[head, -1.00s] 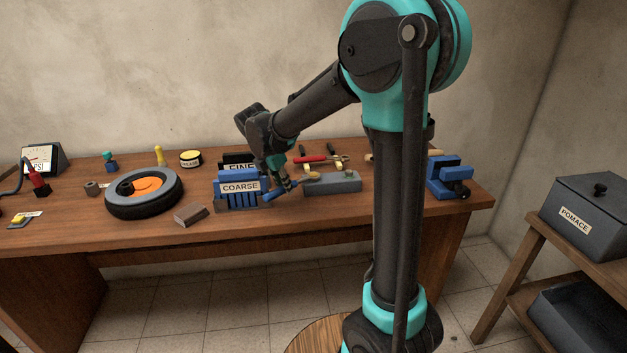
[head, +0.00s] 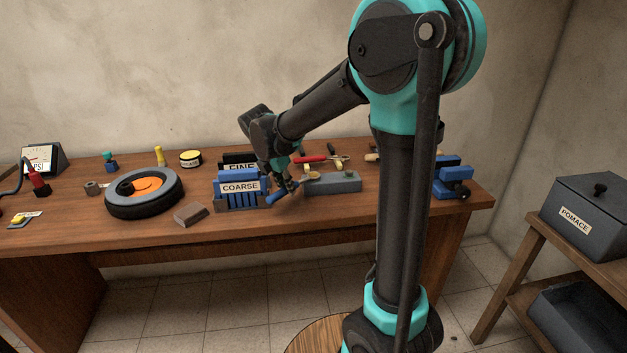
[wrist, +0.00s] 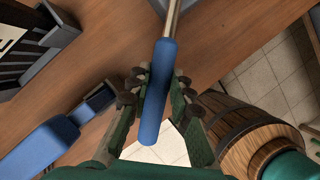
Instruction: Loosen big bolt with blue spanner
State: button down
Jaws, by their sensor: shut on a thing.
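My gripper (head: 288,186) is shut on the blue handle (wrist: 158,90) of the spanner, with the fingers on both sides of it. The blue handle also shows in the head view (head: 276,197), low over the bench beside the COARSE holder. The spanner's metal shaft (wrist: 173,17) runs out of the top of the wrist view, so its jaw is not seen there. In the head view the shaft points right, towards the grey block (head: 335,184). A brass-coloured piece (head: 310,172) shows at the block's left end; I cannot tell if it is the big bolt or whether the jaw is around it.
The COARSE holder (head: 240,200) stands just left of my gripper, with the FINE holder (head: 238,159) behind. A wheel (head: 145,205) and a brown block (head: 190,215) lie farther left. A blue vise (head: 453,190) is at the right end. The bench front is mostly clear.

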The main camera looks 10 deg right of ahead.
jog(key=shift+s+d+n+t+y, duration=0.3)
jog(key=shift+s+d+n+y, duration=0.1)
jog(key=shift+s+d+n, duration=0.9)
dwell(1.0)
jog(key=shift+s+d+n+t+y, duration=0.1)
jog(key=shift+s+d+n+y, duration=0.1)
jog(key=shift+d+n, duration=0.45)
jog(key=shift+s+d+n+t+y, duration=0.1)
jog(key=shift+s+d+n+y, duration=0.1)
jog(key=shift+d+n, duration=0.35)
jog(key=shift+s+d+n+t+y, duration=0.1)
jog(key=shift+s+d+n+y, duration=0.1)
jog(key=shift+d+n, duration=0.45)
dwell(1.2)
jog(key=shift+w+a+m, duration=0.2)
jog(key=shift+a+m, duration=0.25)
jog(key=shift+a, duration=0.2)
jog(key=c, duration=1.9)
grip_release()
jog(key=shift+c, duration=0.2)
grip_shut()
grip_release()
grip_shut()
jog(key=shift+a+h, duration=0.25)
jog(key=shift+h, duration=0.05)
